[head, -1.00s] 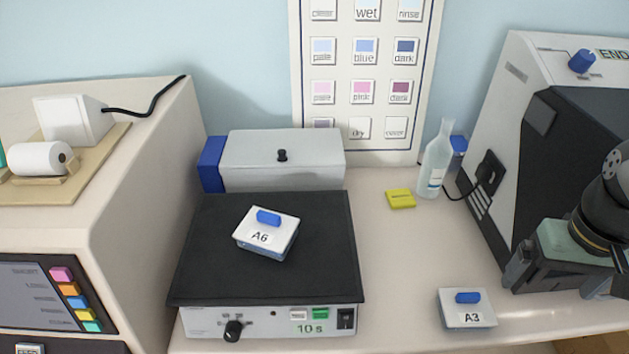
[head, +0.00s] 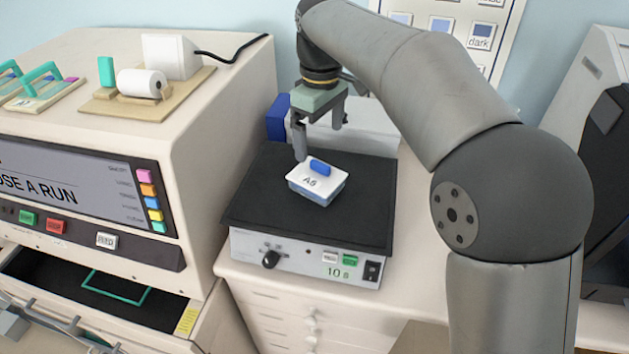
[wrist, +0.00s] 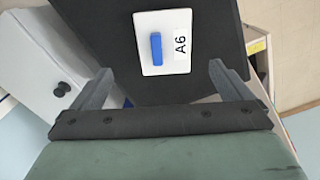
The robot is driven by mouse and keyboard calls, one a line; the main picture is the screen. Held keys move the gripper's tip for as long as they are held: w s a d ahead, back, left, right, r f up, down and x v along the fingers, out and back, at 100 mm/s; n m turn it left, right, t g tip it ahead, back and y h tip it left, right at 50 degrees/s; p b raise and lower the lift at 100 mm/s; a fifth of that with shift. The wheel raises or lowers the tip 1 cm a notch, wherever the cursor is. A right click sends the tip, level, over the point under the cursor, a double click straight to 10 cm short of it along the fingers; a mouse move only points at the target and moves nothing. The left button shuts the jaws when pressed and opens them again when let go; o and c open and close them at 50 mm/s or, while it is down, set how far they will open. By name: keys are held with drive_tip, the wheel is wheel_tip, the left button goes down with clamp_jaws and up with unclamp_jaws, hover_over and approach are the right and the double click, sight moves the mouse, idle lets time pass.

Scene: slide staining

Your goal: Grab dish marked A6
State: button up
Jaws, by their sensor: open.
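The dish marked A6 (head: 316,186) is a small white-lidded box with a blue handle on its lid. It rests on the black top plate of the shaker-like device (head: 350,223). In the wrist view the A6 dish (wrist: 174,55) lies ahead of and between the fingers, with its blue handle left of the label. My gripper (head: 319,143) is open and empty, above and slightly behind the dish. In the wrist view my gripper (wrist: 158,83) shows both fingers apart, not touching the dish.
A grey-white box with a blue end (head: 277,117) stands behind the device, close to my gripper. A large cream machine (head: 215,150) with a screen and open drawer stands at left. My arm covers much of the right side. The black plate around the dish is clear.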

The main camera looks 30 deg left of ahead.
hover_over(317, 174)
drive_tip(key=f, duration=0.5)
drive_tip(key=shift+w+d+f, duration=0.15)
drive_tip(key=shift+w+f, duration=0.05)
drive_tip(key=shift+w, duration=0.1)
drive_tip(key=f, duration=0.2)
drive_tip(key=f+p, duration=0.1)
drive_tip(key=f, duration=0.2)
drive_tip(key=shift+s+f+p, duration=0.3)
drive_tip(key=shift+s, duration=0.05)
drive_tip(key=c, duration=1.2)
drive_tip(key=shift+r, duration=0.15)
